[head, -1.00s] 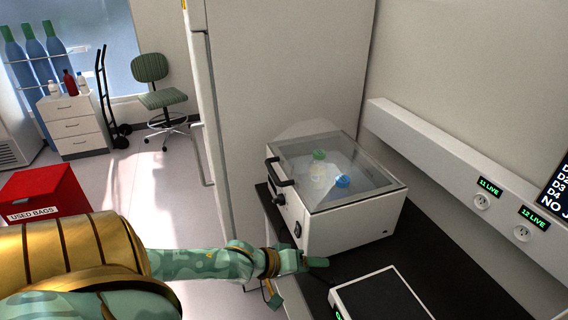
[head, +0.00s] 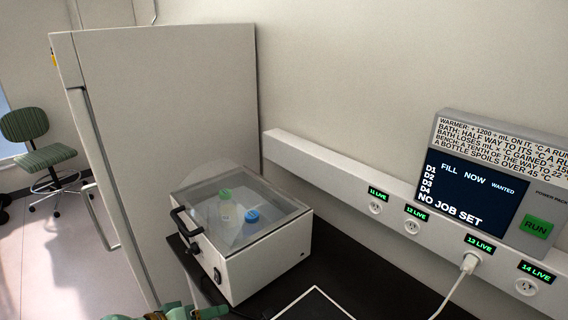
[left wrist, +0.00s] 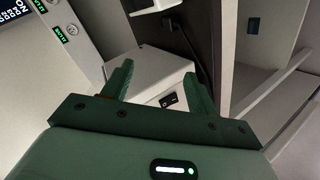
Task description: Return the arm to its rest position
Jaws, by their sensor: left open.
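My left gripper (left wrist: 160,84) shows in the left wrist view with its two green fingers apart and nothing between them. A white box with a black rocker switch (left wrist: 168,100) lies beyond the fingers; I cannot tell whether they touch it. In the head view only a green piece of my left arm (head: 185,313) shows at the bottom edge, left of centre; the fingers are not clear there. My right gripper is in neither view.
A white bath with a clear lid (head: 245,235) stands on the dark bench (head: 350,275), holding bottles with a green cap (head: 225,194) and a blue cap (head: 252,216). A wall panel with a screen (head: 475,190) and a socket rail (head: 330,170) are behind. A plug (head: 469,263) sits in socket 13.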

